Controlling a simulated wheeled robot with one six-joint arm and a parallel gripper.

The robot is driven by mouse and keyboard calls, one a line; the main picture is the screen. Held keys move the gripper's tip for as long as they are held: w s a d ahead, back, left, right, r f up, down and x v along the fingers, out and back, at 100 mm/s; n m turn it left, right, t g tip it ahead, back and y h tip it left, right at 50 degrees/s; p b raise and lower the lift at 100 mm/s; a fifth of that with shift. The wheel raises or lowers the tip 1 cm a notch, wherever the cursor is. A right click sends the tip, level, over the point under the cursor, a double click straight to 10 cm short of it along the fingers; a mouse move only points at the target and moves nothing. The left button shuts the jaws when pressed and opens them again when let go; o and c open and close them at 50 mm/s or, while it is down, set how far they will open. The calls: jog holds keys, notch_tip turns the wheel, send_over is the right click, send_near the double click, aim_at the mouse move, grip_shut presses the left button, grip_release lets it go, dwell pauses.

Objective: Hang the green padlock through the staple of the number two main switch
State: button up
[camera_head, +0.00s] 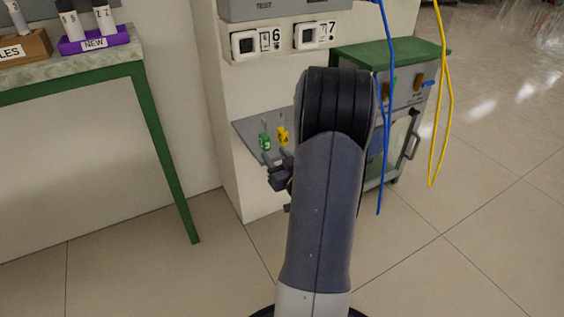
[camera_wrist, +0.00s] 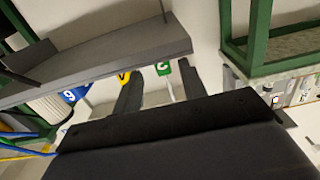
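The green padlock (camera_head: 265,141) is small and stands at the grey shelf on the white wall panel, left of a yellow padlock (camera_head: 283,136). In the wrist view the green padlock (camera_wrist: 163,69) shows between my finger ends, with a thin light shank below it. The yellow one (camera_wrist: 124,77) shows near the left finger. My gripper (camera_head: 274,160) is just in front of the shelf, partly hidden by my arm. Its two fingers stand apart in the wrist view (camera_wrist: 160,80). I cannot tell whether they touch the green padlock. No switch marked two is readable.
The grey shelf (camera_head: 250,127) is close to my gripper. White switches marked 6 (camera_head: 245,45) and 7 (camera_head: 306,36) are above. A green-framed bench (camera_head: 150,125) stands left, a green-topped cabinet (camera_head: 425,55) right. Blue (camera_head: 391,80) and yellow (camera_head: 443,90) cords hang at right.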

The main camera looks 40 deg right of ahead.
aim_at(267, 137)
jog(key=shift+b+x, duration=0.35)
jog(key=shift+x, duration=2.85)
jog(key=shift+c, duration=0.3)
grip_shut()
jog(key=shift+r, duration=0.15)
jog(key=shift+r+p, duration=0.6)
jog(key=shift+r, duration=0.8)
